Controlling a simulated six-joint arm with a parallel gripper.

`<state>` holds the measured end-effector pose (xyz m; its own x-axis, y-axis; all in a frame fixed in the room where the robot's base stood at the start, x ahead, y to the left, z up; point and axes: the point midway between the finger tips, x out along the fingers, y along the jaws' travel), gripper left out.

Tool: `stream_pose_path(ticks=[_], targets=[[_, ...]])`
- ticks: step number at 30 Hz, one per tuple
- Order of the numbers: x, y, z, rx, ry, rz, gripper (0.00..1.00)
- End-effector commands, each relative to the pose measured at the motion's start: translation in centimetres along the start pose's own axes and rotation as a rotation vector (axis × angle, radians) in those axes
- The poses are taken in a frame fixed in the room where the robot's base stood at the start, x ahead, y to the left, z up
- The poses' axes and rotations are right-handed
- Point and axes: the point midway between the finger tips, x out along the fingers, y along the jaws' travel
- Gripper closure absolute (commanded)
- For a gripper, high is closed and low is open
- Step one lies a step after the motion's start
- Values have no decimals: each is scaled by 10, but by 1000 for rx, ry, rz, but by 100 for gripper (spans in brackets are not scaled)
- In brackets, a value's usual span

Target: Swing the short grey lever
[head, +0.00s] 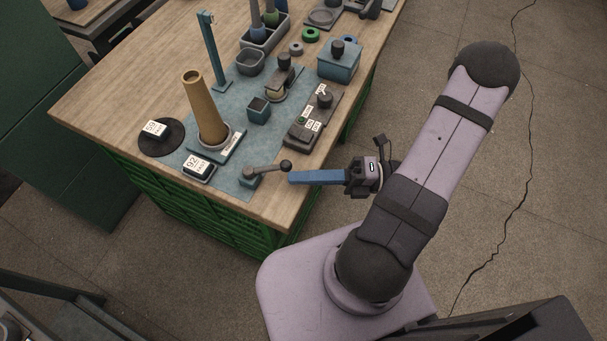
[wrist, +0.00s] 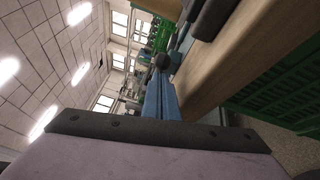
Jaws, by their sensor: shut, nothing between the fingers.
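The short grey lever (head: 268,168) sits near the front corner of the bench, on a small blue-grey block. Its arm reaches to the right and ends in a dark round knob (head: 286,165). The knob also shows in the wrist view (wrist: 162,61), just beyond my fingertips. My gripper (head: 291,177) has long blue fingers, shut with nothing between them. In the head view its tips are just below and right of the knob; whether they touch it I cannot tell. The blue fingers (wrist: 161,85) also show in the wrist view.
A tan cone (head: 203,108) stands behind the lever on a blue mat (head: 238,140). A numbered block (head: 198,169) lies left of the lever. A dark control box (head: 313,117) stands behind it to the right. Beyond the wooden bench edge is open floor.

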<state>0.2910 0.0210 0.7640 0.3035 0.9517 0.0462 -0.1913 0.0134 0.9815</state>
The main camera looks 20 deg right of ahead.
Motion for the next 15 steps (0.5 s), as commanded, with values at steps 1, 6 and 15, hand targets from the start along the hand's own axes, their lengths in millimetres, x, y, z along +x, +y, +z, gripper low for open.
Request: stream_pose_path(ticks=[1, 6, 15], targets=[[0, 0, 2, -1, 0, 0, 100], [0, -5, 25, -3, 5, -1, 100], [3, -8, 43, 0, -1, 1, 100]])
